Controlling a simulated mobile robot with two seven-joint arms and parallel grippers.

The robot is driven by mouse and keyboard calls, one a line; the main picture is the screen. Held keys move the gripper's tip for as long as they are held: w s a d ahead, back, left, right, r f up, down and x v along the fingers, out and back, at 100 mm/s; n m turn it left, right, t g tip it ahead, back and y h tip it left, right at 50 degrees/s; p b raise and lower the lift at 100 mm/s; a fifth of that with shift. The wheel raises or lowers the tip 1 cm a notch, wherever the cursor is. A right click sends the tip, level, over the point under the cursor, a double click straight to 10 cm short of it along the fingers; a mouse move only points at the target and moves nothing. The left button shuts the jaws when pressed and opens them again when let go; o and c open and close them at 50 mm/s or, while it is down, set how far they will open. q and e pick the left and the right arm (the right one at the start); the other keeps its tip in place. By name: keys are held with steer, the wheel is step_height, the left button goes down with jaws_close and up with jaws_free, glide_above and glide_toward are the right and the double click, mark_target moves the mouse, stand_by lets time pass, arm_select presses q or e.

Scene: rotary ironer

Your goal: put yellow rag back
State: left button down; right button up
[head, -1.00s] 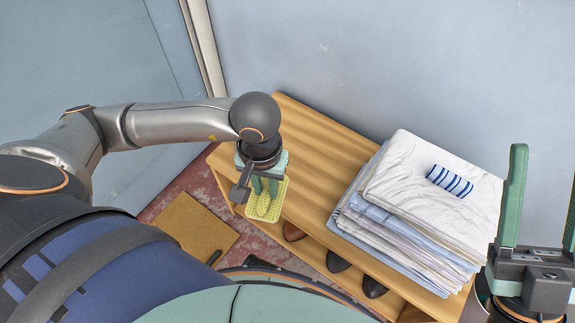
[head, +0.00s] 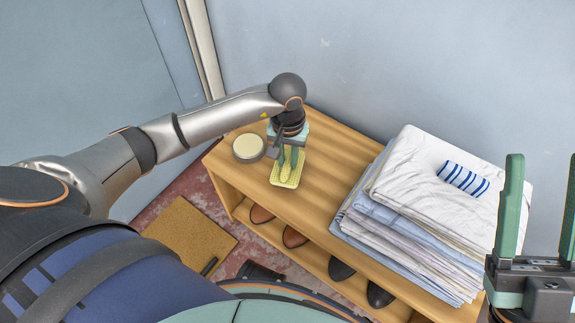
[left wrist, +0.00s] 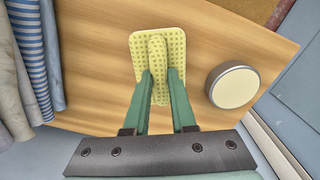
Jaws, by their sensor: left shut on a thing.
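The yellow rag (head: 287,168) has a dotted waffle texture. My left gripper (head: 288,160) is shut on its middle, pinching up a fold; the rest spreads out flat around the fingers. In the left wrist view the rag (left wrist: 142,48) shows at the tips of the left gripper (left wrist: 159,78), over the wooden bench top. I cannot tell whether it touches the wood. My right gripper (head: 542,170) is at the right edge of the head view, its fingers apart with nothing between them.
A round tin with a cream top (head: 248,146) stands on the wooden bench (head: 318,182), left of the rag. A stack of folded linen (head: 408,210) with a blue-striped cloth (head: 463,179) on top is at the right. Dark and brown shoes (head: 341,269) sit on the lower shelf. Bare wood lies between rag and stack.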

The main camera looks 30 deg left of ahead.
arm_select(q)
steer(key=shift+f+b, duration=0.3)
steer(key=shift+f, duration=0.95)
arm_select(e)
steer(key=shift+a+f, duration=0.15)
steer(key=shift+f, duration=0.55)
arm_select(q)
steer(key=shift+f, duration=0.2)
steer(key=c, duration=0.7)
jaws_free()
steer(key=shift+c, duration=0.2)
arm_select(e)
steer(key=shift+f, duration=0.1)
arm_select(q)
steer(key=shift+s+r, duration=0.1)
steer(key=shift+r, duration=0.05)
